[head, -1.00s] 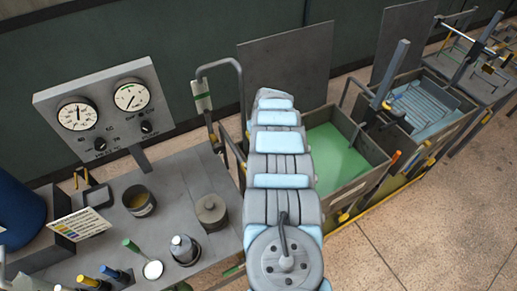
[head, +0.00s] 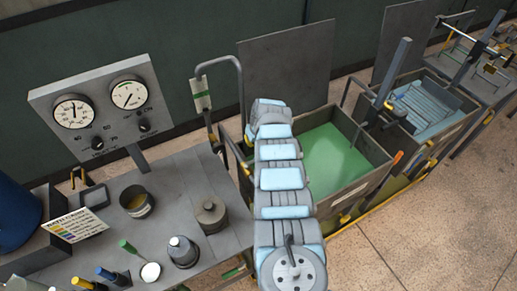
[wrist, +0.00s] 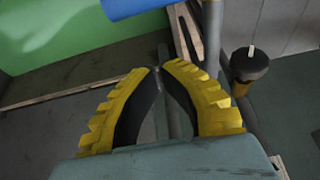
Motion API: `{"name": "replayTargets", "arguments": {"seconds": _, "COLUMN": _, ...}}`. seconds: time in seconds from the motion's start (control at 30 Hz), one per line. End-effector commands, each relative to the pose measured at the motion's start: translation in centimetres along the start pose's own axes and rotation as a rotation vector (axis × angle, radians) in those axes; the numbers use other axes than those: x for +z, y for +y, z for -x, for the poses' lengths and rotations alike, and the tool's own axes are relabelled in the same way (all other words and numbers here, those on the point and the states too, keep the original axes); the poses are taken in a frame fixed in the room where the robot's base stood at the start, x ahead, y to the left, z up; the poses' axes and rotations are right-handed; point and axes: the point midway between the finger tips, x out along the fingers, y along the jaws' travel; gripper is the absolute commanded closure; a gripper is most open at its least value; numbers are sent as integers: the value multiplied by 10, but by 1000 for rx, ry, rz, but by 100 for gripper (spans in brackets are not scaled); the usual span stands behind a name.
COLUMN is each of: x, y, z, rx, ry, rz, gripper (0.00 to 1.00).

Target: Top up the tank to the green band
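The tank (head: 375,180) holds green liquid (head: 335,150) below its rim, and the liquid also shows at the upper left of the wrist view (wrist: 60,35). A pale sleeve with a green band (head: 202,95) sits on the bent pipe (head: 241,85) left of the tank. In the wrist view my gripper (wrist: 158,68) has yellow ribbed fingers with black pads, tips together beside the tank's wall. I see nothing clearly held between them. A dark round knob (wrist: 249,64) stands to their right, apart from them. My arm hides my gripper in the head view.
A second tank with blue contents (head: 425,105) stands to the right. The bench at left carries a two-dial gauge panel (head: 105,110), an open pot (head: 137,202), a lidded pot (head: 211,217) and a label card (head: 75,225). A blue object (wrist: 135,6) crosses the wrist view's top.

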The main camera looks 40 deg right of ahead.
Motion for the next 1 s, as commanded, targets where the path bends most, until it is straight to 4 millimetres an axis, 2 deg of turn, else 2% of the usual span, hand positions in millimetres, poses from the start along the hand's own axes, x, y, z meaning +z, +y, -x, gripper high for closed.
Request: {"name": "replayTargets", "arguments": {"seconds": 1.0, "x": 33, "y": -1, "z": 7, "rx": 1, "ry": -2, "rz": 4, "gripper": 100}}
